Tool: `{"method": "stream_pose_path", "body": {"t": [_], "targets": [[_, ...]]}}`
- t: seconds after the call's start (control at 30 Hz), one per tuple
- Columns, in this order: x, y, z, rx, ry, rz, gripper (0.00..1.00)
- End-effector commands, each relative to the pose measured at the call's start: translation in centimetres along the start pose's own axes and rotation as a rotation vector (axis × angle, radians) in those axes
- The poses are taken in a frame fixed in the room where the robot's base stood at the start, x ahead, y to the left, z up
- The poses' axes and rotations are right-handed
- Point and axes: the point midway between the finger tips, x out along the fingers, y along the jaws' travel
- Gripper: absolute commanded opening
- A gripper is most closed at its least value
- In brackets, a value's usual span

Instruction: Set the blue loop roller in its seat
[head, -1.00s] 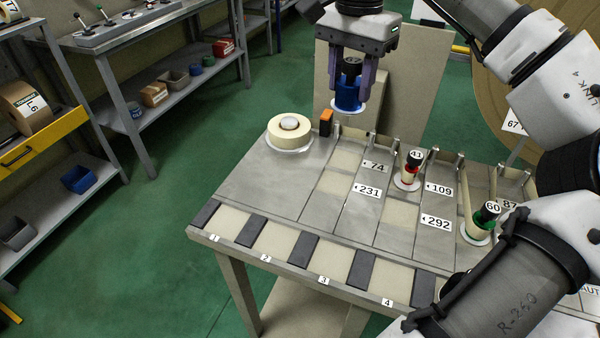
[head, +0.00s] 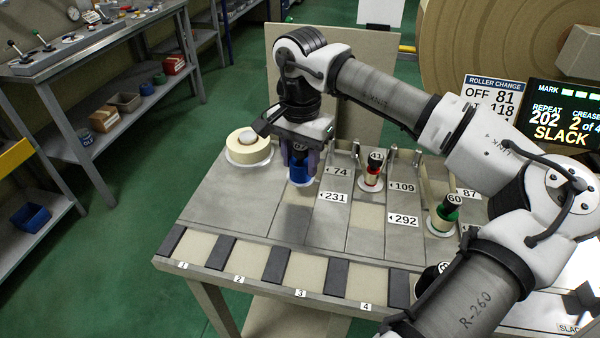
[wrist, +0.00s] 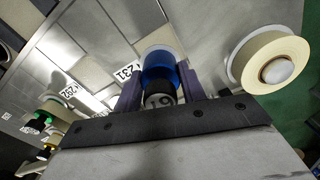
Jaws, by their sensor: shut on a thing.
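The blue roller (head: 299,172) has a dark numbered cap and a white disc at its foot. My gripper (head: 300,160) is shut on it and holds it upright, low over the back left of the table, just right of the cream roll. In the wrist view the blue roller (wrist: 160,72) sits between the purple fingers of my gripper (wrist: 160,85), with its cap toward the camera. I cannot tell whether its foot touches the tabletop. No seat can be told clearly beneath the roller.
The cream roll (head: 248,147) stands close on the left. A red roller (head: 372,173) marked 41 and a green roller (head: 444,213) marked 60 stand to the right among upright posts. The front table lanes (head: 250,215) are clear. A screen (head: 562,115) reads SLACK.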

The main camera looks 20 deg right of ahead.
Motion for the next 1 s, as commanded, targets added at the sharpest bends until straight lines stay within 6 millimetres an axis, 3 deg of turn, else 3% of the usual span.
{"method": "stream_pose_path", "body": {"t": [0.33,0.73,0.77,0.9,1.0], "targets": [[4.1,0.0,0.1,0.0,-0.002,0.0,0.15],[4.8,0.0,0.0,0.0,0.0,-0.001,0.15],[4.7,0.0,0.0,0.0,0.0,0.0,0.44],[4.6,0.0,0.0,0.0,0.0,0.0,0.62],[4.6,0.0,0.0,0.0,0.0,0.0,0.62]]}}
